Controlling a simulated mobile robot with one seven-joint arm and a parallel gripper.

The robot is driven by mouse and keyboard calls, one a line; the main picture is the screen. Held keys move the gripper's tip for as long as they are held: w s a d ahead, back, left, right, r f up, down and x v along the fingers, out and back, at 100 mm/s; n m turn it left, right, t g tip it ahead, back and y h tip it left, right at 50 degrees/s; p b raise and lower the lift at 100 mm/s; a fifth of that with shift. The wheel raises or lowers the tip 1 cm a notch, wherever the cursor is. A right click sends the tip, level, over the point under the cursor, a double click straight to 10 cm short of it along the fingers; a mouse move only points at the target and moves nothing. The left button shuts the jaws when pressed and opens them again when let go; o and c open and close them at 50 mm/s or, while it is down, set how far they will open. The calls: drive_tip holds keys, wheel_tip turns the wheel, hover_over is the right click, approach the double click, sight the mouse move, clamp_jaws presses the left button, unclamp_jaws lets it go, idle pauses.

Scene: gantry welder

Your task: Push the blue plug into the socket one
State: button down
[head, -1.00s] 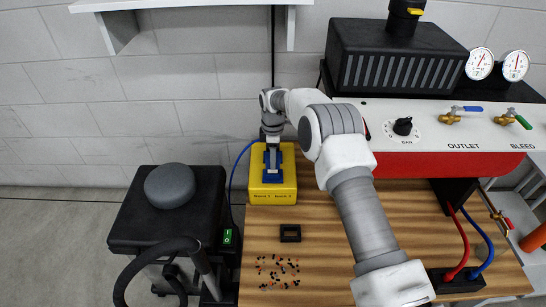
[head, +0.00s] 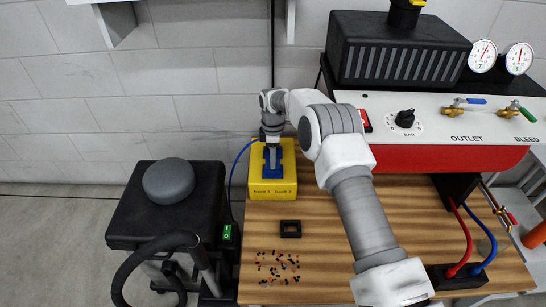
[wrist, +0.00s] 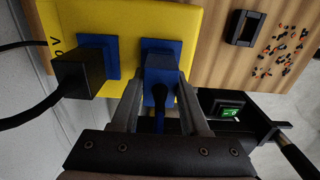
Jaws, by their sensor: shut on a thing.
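The yellow socket box (head: 272,190) sits on the back left of the wooden bench, against the wall. In the wrist view the box (wrist: 185,22) carries two square blue sockets side by side. The left socket (wrist: 112,52) has a black plug (wrist: 80,74) at it, with a black cable. The blue plug (wrist: 161,68) is at the right socket (wrist: 173,47), between my fingers. My gripper (wrist: 160,92) is shut on it and reaches down from above in the head view (head: 272,140). How deep the plug sits is hidden. The socket labels are too small to read surely.
A small black frame (head: 290,229) and scattered small bits (head: 278,267) lie on the bench (head: 330,245). A black welder cart (head: 168,205) stands left of the bench. A red-and-white gauge panel (head: 440,130) rises at the right. The wall is close behind the box.

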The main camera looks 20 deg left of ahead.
drive_tip(key=shift+c, duration=1.6)
unclamp_jaws()
drive_tip(key=shift+f, duration=0.1)
wheel_tip(320, 180, up, 17)
drive_tip(key=p, duration=0.5)
drive_tip(key=s+d+r+m+t, duration=0.1)
drive_tip(key=s+d+r+m, duration=0.1)
drive_tip(key=d+r, duration=0.45)
drive_tip(key=s+d+r+m, duration=0.1)
drive_tip(key=d+r+m, duration=0.2)
drive_tip(key=r, duration=0.6)
drive_tip(key=s+d+r+m+t, duration=0.2)
drive_tip(key=s+d+r+m, duration=0.3)
drive_tip(key=s+d+r, duration=0.35)
drive_tip(key=s+d+m+t+p, duration=0.1)
drive_tip(key=s+d+m, duration=0.55)
drive_tip(key=s, duration=0.55)
drive_tip(key=s+d+m+t+p, duration=0.15)
drive_tip(key=s+d+m, duration=0.45)
drive_tip(key=s, duration=0.6)
wheel_tip(320, 180, up, 18)
drive_tip(key=d+n+p, duration=0.1)
drive_tip(key=p, duration=1.7)
drive_tip(key=shift+d+r, duration=0.15)
drive_tip(key=shift+r, duration=0.05)
drive_tip(key=shift+n, duration=0.25)
